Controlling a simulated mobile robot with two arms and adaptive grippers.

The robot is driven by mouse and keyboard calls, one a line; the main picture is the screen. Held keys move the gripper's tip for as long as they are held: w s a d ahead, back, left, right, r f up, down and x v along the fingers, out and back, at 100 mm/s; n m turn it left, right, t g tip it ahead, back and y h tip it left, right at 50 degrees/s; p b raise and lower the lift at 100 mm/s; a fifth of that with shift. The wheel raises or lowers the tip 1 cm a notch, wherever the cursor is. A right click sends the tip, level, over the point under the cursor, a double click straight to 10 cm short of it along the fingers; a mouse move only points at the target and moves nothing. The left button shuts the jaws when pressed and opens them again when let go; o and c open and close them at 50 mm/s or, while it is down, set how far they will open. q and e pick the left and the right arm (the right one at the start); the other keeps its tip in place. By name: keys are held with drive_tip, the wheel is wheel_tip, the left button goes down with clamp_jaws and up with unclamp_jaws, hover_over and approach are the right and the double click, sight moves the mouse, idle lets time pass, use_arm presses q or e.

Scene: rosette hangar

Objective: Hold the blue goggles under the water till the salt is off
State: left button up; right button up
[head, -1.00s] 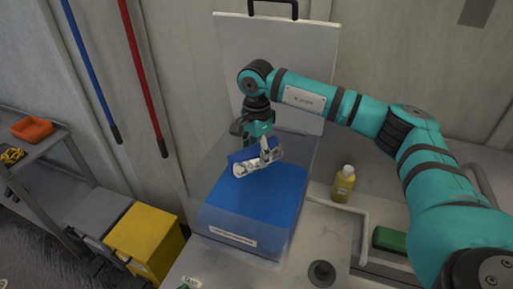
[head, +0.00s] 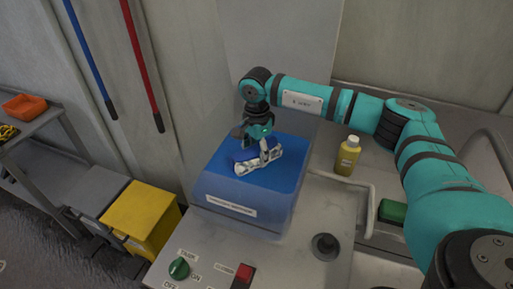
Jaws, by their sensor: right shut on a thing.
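The right gripper (head: 260,160) is shut on the blue goggles (head: 239,154), a small darker blue shape beside its grey fingers. They are over the middle of a blue-topped, box-shaped tank (head: 285,196) with a white label on its front. I cannot tell whether the goggles touch the blue surface or are partly under it. The gripper hides part of the goggles. The left gripper is not in view.
A yellow bottle (head: 347,158) stands right of the tank, with a green block (head: 392,211) nearer. A green knob (head: 179,268) and red switch (head: 243,276) are on the front panel. A yellow bin (head: 142,213) and a shelf with an orange tray (head: 28,106) are left.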

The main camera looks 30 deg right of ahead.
sight(256, 149)
drive_tip(key=shift+f+b, duration=2.6)
drive_tip(key=shift+f, duration=1.9)
drive_tip(key=shift+r+p, duration=1.85)
drive_tip(key=shift+r, duration=1.3)
wheel_tip(256, 149, up, 20)
drive_tip(key=p, duration=1)
drive_tip(key=shift+p, duration=0.35)
drive_tip(key=shift+a, duration=0.1)
